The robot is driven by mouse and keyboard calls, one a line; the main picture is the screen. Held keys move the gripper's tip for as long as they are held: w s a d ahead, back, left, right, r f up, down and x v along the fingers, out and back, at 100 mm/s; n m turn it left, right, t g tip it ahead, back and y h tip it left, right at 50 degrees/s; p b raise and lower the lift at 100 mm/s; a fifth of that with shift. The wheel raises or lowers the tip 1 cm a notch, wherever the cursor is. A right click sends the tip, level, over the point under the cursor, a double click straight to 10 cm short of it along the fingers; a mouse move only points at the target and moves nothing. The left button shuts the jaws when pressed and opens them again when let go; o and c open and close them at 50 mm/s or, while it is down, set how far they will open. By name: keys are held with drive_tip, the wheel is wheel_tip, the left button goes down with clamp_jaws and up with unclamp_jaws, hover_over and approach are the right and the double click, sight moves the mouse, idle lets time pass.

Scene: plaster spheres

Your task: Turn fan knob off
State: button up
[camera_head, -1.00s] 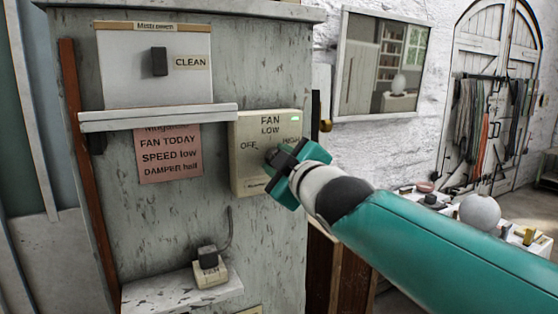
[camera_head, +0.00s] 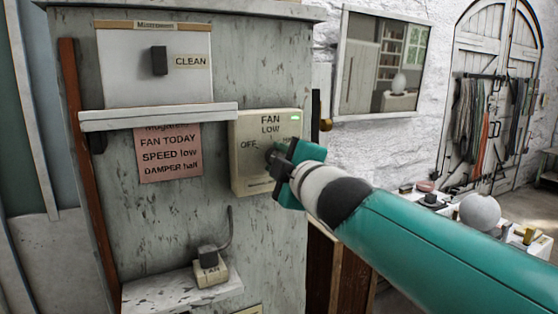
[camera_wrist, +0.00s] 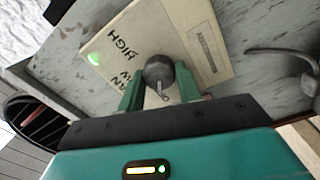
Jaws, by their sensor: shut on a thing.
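The cream fan control box (camera_head: 243,172) is mounted on the grey cabinet front, with OFF at left, LOW at top and HIGH at right. A small green light glows at its upper right. My gripper (camera_head: 275,158) reaches in from the right and covers much of the dial. In the wrist view the box (camera_wrist: 130,45) appears rotated, and the round dark fan knob (camera_wrist: 159,70) sits between the fingers of my gripper (camera_wrist: 162,92), which are shut on it. A pale pointer mark shows on the knob. In the head view the knob is mostly hidden, so its setting is unclear.
A pink note (camera_head: 168,155) reads FAN TODAY SPEED low. A white shelf (camera_head: 158,117) juts out left of the box. Below, a plug (camera_head: 210,268) stands on a ledge. A table with a plaster sphere (camera_head: 480,213) is at right.

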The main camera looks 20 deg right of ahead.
drive_tip(key=o, duration=1)
drive_tip(key=s+d, duration=0.2)
drive_tip(key=s, duration=1.1)
drive_tip(key=shift+s+d+f, duration=0.2)
drive_tip(key=shift+s+f, duration=0.05)
drive_tip(key=shift+s, duration=0.05)
drive_tip(key=s+f+m+g+h, duration=0.1)
drive_tip(key=s+f+m+g, duration=0.2)
drive_tip(key=f, duration=0.6)
drive_tip(key=s+a+f+m+g+h, duration=0.1)
drive_tip(key=s+f+m+g, duration=0.2)
drive_tip(key=f, duration=0.7)
drive_tip(key=s+a+f+m+g+h, duration=0.1)
drive_tip(key=s+f+m+g, duration=0.2)
drive_tip(key=f+m+g, duration=0.3)
wheel_tip(320, 180, down, 3)
drive_tip(key=m, duration=0.4)
drive_tip(key=shift+a+f+g, duration=0.15)
drive_tip(key=shift+f+g, duration=0.05)
drive_tip(key=shift+g, duration=0.1)
